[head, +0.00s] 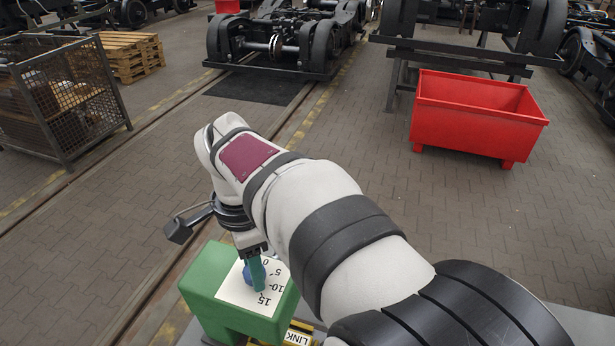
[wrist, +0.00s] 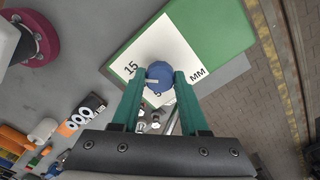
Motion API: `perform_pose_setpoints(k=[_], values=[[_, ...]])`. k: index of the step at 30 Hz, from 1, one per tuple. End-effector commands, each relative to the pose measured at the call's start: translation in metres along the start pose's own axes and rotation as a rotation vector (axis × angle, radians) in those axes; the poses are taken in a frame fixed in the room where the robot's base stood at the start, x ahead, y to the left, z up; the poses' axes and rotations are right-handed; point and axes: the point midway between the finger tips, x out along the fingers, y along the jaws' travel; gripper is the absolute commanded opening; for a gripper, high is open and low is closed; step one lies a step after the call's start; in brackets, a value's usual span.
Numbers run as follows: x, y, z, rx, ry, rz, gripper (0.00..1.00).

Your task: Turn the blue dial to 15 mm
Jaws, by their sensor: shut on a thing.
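The blue dial (wrist: 170,52) sits on a white scale plate (wrist: 193,28) on top of a green block (wrist: 230,35). In the wrist view the 15 shows to the left of the dial and MM to the right; other marks are partly hidden. A pale mark on the dial's side faces left, near and a little below the 15; its exact reading I cannot tell. My gripper (wrist: 160,75) has its two green fingers on either side of the dial, shut on it. In the head view the dial (head: 248,273) is partly hidden behind my gripper (head: 257,274).
The green block (head: 208,270) stands on a grey bench with a yellow LINK part (head: 298,338) near its front. In the wrist view a counter-like part (wrist: 82,117) and a maroon wheel (wrist: 38,38) lie left. A red bin (head: 470,120) and mesh crate (head: 65,95) stand on the floor.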

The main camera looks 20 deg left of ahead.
Motion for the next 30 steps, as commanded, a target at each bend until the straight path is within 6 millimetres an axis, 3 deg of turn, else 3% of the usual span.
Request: perform_pose_setpoints(k=[3, 4, 9, 20, 23, 30], values=[[-0.001, 0.000, 0.000, 0.002, -0.001, -0.002, 0.00], [-0.001, 0.000, 0.000, 0.002, -0.001, -0.002, 0.46], [-0.001, 0.000, 0.000, 0.001, -0.001, -0.001, 0.74], [-0.009, -0.001, 0.000, 0.000, 0.000, -0.002, 0.74], [-0.030, -0.001, 0.000, 0.001, -0.001, -0.004, 0.74], [-0.109, -0.001, 0.000, 0.001, -0.001, -0.007, 0.74]])
